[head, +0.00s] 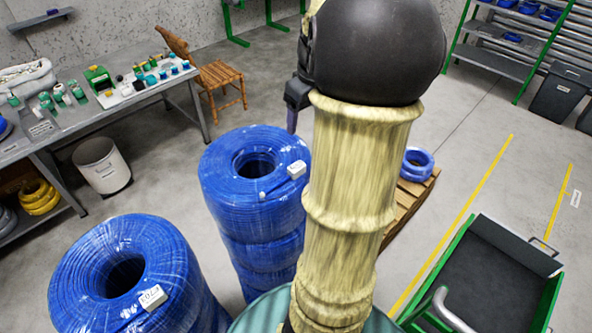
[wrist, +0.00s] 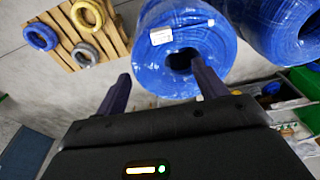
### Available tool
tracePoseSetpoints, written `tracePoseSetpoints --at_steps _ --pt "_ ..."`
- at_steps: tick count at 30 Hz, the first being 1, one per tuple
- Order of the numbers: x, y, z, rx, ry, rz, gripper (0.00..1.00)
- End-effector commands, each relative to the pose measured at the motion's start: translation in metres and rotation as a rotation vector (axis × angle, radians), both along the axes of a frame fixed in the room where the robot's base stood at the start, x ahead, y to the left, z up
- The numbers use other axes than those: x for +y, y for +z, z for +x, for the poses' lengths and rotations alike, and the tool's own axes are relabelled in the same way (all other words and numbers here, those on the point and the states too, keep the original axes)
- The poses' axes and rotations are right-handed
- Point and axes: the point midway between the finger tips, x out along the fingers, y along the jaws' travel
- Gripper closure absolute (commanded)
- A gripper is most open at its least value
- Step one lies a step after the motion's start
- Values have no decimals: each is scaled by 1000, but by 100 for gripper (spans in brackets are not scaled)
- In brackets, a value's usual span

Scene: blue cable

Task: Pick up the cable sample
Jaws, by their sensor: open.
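I cannot tell for certain which piece is the cable sample. Small coils lie on a wooden pallet (wrist: 105,38) in the wrist view: a blue coil (wrist: 41,28), a yellowish coil (wrist: 87,25) and a grey coil (wrist: 85,46). The head view shows a blue coil (head: 418,157) on the pallet, partly behind my arm. A large blue cable roll (wrist: 168,75) with a white label stands ahead of my fingers. My gripper (wrist: 160,70) is open, with nothing seen between its fingers. In the head view, one finger shows beside the rear roll stack (head: 253,190); the rest is hidden by my arm.
Another large roll (head: 130,290) stands at the front left. A workbench (head: 110,105) with small jars and a white bin (head: 102,165) are at the left. A green-edged cart (head: 490,270) is at the lower right. The floor between pallet and shelves is clear.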

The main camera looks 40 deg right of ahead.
Motion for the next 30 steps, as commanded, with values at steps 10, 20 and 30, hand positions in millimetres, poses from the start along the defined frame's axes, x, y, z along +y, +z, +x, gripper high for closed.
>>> tracePoseSetpoints --at_steps 10,20,30 --pt "0 -10 1 2 -2 1 29" --pt "1 -64 9 5 -2 4 29" --pt "2 -117 18 2 -2 2 29"
